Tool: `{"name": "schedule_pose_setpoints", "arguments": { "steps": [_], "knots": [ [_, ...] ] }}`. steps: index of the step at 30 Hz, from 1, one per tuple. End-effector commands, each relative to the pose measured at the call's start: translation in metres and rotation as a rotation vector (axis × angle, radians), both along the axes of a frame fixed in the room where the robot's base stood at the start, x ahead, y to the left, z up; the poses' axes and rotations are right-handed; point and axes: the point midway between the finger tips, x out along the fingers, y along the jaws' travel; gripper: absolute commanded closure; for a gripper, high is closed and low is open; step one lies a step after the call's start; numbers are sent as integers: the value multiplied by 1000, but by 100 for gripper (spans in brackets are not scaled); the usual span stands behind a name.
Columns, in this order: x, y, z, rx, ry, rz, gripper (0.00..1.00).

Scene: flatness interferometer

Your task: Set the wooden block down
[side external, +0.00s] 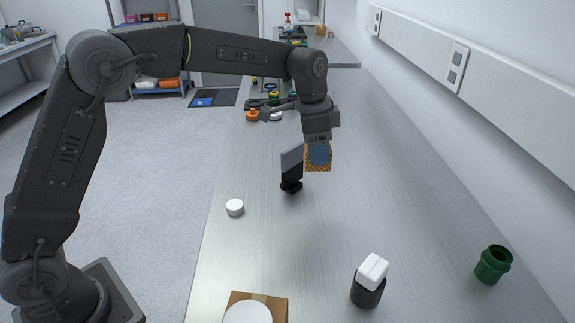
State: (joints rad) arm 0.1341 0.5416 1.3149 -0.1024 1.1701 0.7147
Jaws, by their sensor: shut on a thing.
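The wooden block (318,168) is in my gripper (319,150), above the grey metal bench (400,170) near the middle of the side view. Its orange-brown wood grain shows around a grey-blue finger that covers most of its near face. My gripper points down and is shut on the block. The block appears to be held off the bench, but the gap below it is hard to judge.
A black stand with a grey plate (291,168) stands just left of the block. The bench's right-middle is clear.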

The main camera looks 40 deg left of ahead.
Motion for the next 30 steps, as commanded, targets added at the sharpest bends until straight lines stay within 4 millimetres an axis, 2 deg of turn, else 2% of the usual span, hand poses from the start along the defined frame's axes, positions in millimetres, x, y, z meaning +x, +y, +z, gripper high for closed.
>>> {"name": "schedule_pose_setpoints", "arguments": {
  "steps": [5,14,17,24,27,30],
  "knots": [
    [1,0,34,-1,-5,0,67],
    [13,72,29,4,3,14,67],
    [15,108,29,5,3,19,67],
    [7,223,29,4,3,31,67],
    [-2,261,29,3,3,32,67],
    [-10,289,29,2,2,32,67]
  ]
}}
